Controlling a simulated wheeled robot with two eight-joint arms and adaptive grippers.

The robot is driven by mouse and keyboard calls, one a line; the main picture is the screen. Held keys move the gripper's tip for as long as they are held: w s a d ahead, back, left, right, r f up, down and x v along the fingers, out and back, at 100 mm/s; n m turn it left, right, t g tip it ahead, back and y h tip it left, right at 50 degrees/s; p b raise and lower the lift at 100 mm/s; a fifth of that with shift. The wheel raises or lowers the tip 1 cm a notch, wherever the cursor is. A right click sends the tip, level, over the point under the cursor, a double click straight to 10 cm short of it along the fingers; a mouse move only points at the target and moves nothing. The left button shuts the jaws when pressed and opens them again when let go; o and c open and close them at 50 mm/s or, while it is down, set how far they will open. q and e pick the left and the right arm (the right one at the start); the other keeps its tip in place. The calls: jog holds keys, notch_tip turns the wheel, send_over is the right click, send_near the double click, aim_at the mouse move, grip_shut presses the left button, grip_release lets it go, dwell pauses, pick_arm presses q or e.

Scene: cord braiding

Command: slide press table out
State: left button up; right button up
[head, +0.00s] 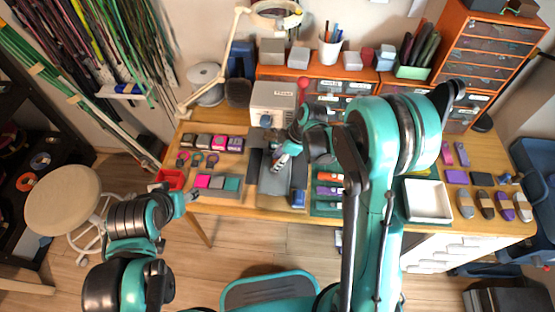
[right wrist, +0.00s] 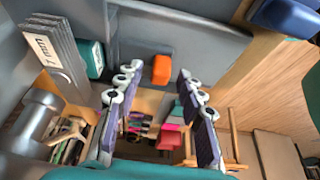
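My right gripper (head: 281,160) is over this dark surface. In the right wrist view its two purple-padded fingers (right wrist: 160,72) are apart, with gaps to both sides of an orange block (right wrist: 162,69) seen between the tips on a grey plate. I cannot tell the block's depth. My left gripper (head: 187,199) is near the table's front left edge; its fingers are too small to read.
A red bin (head: 170,179) and several small coloured blocks lie left of the press. Orange drawers and a lamp (head: 238,40) stand behind. A stool (head: 63,199) stands at left.

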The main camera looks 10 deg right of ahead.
grip_shut()
jog(key=s+a, duration=0.1)
jog(key=s, duration=0.3)
jog(key=s+a, duration=0.1)
jog(key=s, duration=0.3)
jog(key=s+a+b, duration=0.1)
jog(key=s, duration=0.3)
jog(key=shift+s+a, duration=0.3)
jog(key=shift+s, duration=0.1)
jog(key=shift+o, duration=1.2)
grip_release()
jog(key=shift+r, duration=0.1)
jog(key=v, duration=1.1)
jog(key=shift+r, duration=0.4)
jog(key=shift+d, duration=0.15)
